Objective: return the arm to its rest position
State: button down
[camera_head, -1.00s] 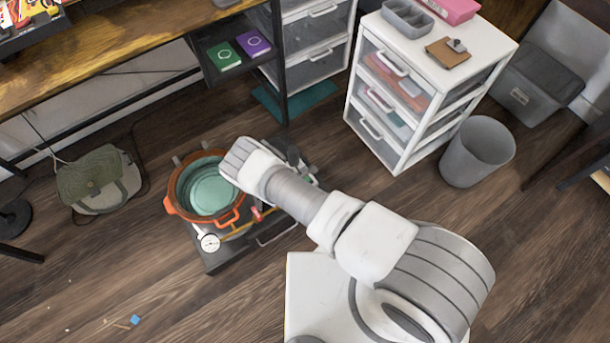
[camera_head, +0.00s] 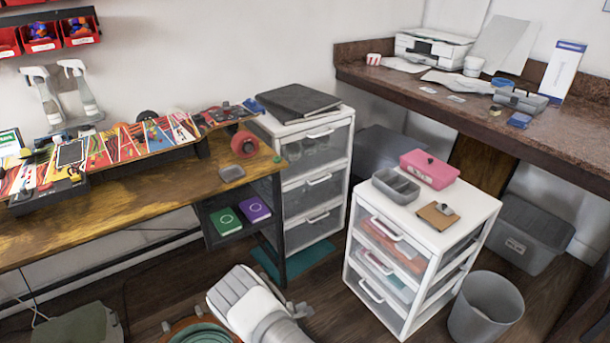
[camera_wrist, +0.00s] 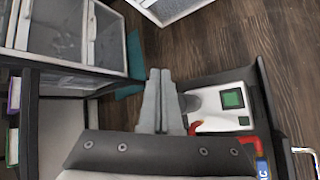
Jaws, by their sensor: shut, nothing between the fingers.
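My gripper (camera_wrist: 160,78) shows in the wrist view with its two grey fingers together and nothing between them. It points down over a dark surface near a white device (camera_wrist: 222,108) with a green screen. In the head view only the end part of my arm shows at the bottom edge, and the fingers cannot be made out there. The rest of the arm is below the picture.
A wooden workbench (camera_head: 130,222) is behind at left. White drawer units (camera_head: 455,228) stand to the right, with a grey bin (camera_head: 485,310) beside them.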

jog(key=w+d+r+m+g+h, duration=0.1)
jog(key=w+d+r+m, duration=0.15)
jog(key=r, duration=0.75)
jog(key=w+d+r+m+h, duration=0.1)
jog(key=w+d+r+m, duration=0.2)
jog(key=r, duration=0.6)
jog(key=s+d+r+m+g, duration=0.1)
jog(key=s+d+r+m, duration=0.15)
jog(key=r, duration=0.65)
jog(key=s+d+r+m+g, duration=0.2)
jog(key=d+r+m, duration=0.2)
jog(key=r, duration=0.6)
jog(key=s+d+r+m+g+y, duration=0.1)
jog(key=s+d+r+m+y, duration=0.35)
jog(key=s+r, duration=1.1)
jog(key=s+a+r+m+t+y, duration=0.1)
jog(key=s+r+m, duration=0.15)
jog(key=s, duration=0.55)
jog(key=s+r+m+t+y, duration=0.1)
jog(key=s+r, duration=0.2)
jog(key=s, duration=0.5)
notch_tip(320, 180, up, 16)
jog(key=p, duration=1.6)
jog(key=shift+w+a, duration=0.15)
jog(key=shift+w, duration=0.05)
jog(key=shift+f, duration=0.2)
